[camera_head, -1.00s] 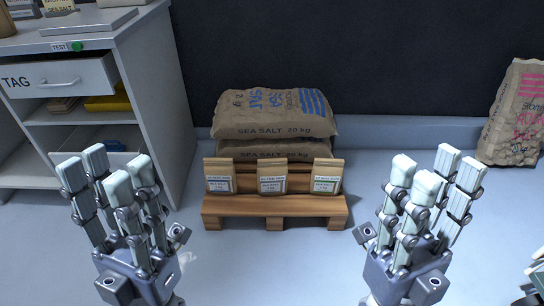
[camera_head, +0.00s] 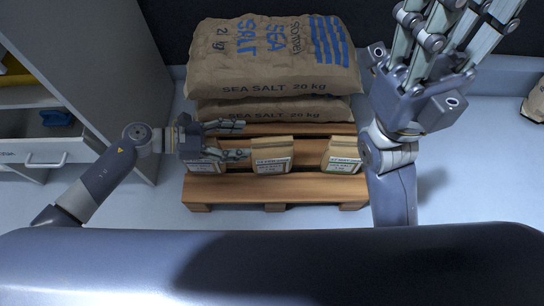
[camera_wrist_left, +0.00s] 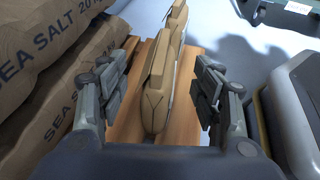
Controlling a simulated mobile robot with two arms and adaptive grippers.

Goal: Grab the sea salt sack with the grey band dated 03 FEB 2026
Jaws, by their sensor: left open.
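Three small brown sacks stand in a row on a wooden pallet (camera_head: 310,187): a left sack (camera_head: 206,167), a middle sack (camera_head: 272,156) and a right sack (camera_head: 343,157). Each has a pale label; the dates and band colours are too small to read. My left gripper (camera_head: 243,139) is open, its fingers pointing right, over the left sack and partly hiding it. In the left wrist view, a near sack (camera_wrist_left: 155,95) stands between the open fingers (camera_wrist_left: 158,75), with other sacks behind it. My right gripper (camera_head: 452,18) is open and empty, raised at the upper right, its fingertips partly cut off.
Large sea salt sacks (camera_head: 275,65) lie stacked on the pallet behind the small ones. A grey cabinet with an open drawer (camera_head: 45,153) stands at left. The floor right of the pallet is clear.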

